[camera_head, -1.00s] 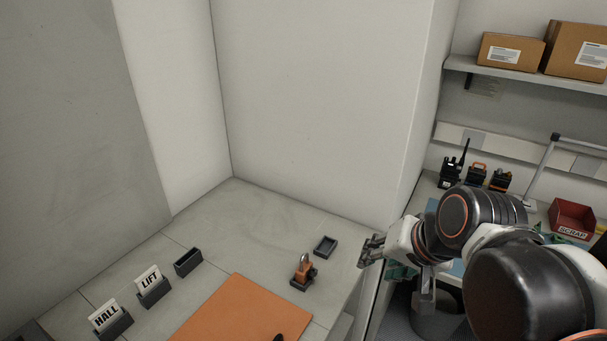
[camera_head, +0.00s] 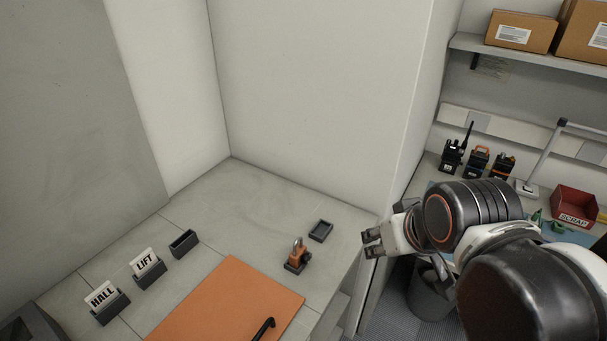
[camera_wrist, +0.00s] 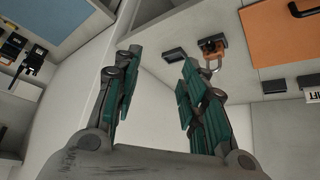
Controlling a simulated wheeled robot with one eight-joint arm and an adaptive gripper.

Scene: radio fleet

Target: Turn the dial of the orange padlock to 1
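The orange padlock (camera_head: 298,256) with a metal shackle stands in a small dark holder on the grey counter, right of the orange mat. Its dial is too small to read. It also shows in the wrist view (camera_wrist: 212,49), upside down, beyond the fingertips. My gripper (camera_head: 372,243) is at the counter's right edge, to the right of the padlock and apart from it. In the wrist view its teal-padded fingers (camera_wrist: 160,62) are spread wide with nothing between them.
An empty dark tray (camera_head: 320,231) sits behind the padlock. The orange mat (camera_head: 225,305) has a black handle. HALL (camera_head: 104,298) and LIFT (camera_head: 147,268) cards stand in holders beside an empty holder (camera_head: 184,243). Radios (camera_head: 478,162) and a red SCRAP bin (camera_head: 573,206) are on the right bench.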

